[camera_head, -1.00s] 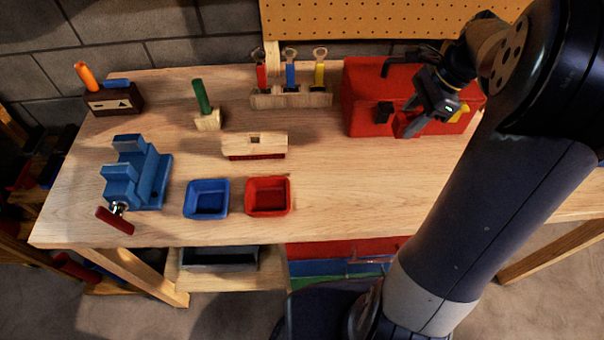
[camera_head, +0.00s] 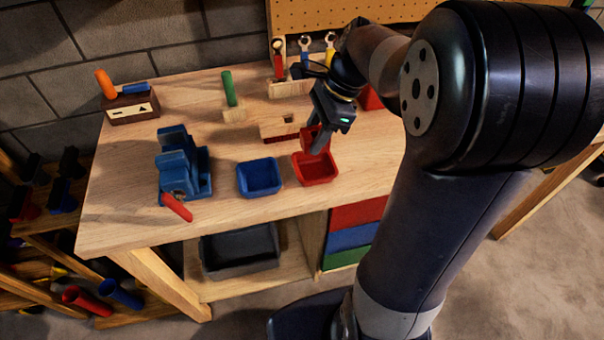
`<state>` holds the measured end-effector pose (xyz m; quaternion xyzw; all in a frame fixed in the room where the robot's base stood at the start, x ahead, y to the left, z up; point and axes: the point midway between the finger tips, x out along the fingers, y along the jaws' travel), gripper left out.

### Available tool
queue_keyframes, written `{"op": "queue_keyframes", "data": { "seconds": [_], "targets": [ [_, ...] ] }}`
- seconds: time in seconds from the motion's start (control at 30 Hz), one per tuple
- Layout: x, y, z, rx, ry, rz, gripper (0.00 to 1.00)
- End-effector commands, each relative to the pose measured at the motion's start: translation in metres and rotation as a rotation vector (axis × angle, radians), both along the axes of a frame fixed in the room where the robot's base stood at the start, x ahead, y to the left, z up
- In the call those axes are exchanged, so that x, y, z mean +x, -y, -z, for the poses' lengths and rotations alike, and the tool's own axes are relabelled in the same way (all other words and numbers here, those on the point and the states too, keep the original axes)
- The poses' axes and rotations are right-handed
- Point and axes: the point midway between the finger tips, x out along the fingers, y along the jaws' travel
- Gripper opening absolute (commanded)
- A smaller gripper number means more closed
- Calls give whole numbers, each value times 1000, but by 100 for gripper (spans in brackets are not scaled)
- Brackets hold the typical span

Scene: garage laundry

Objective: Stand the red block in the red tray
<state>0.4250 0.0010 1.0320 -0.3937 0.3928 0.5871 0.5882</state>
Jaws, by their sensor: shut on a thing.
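The red tray (camera_head: 316,171) sits on the workbench, to the right of the blue tray (camera_head: 259,177). My gripper (camera_head: 316,141) is shut on the red block (camera_head: 309,138) and holds it over the back part of the red tray. The gripper comes down at a slant from the upper right. The fingers hide part of the block. I cannot tell whether the block's lower end touches the tray floor, or how far the block is from upright.
A wooden block with a slot (camera_head: 279,128) lies just behind the red tray. A blue vise (camera_head: 183,165) stands left of the blue tray. A green-handled piece (camera_head: 231,92) and a tool rack (camera_head: 290,88) stand farther back. My arm hides most of the red toolbox (camera_head: 370,99).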

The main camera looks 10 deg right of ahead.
Motion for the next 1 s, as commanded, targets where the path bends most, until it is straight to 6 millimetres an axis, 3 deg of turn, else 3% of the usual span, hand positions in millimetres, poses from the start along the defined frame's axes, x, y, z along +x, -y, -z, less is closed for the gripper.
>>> {"op": "queue_keyframes", "data": {
  "seconds": [0.2, 0.37, 0.6, 0.97, 1.0],
  "targets": [
    [-1, 0, 40, 0, -5, 0, 10],
    [-1, 0, 52, 0, -3, 0, 10],
    [-1, 0, 83, 1, -4, 0, 10],
    [0, 0, 88, 0, -2, 0, 10],
    [0, 0, 89, 0, -1, 1, 37]
  ]
}}
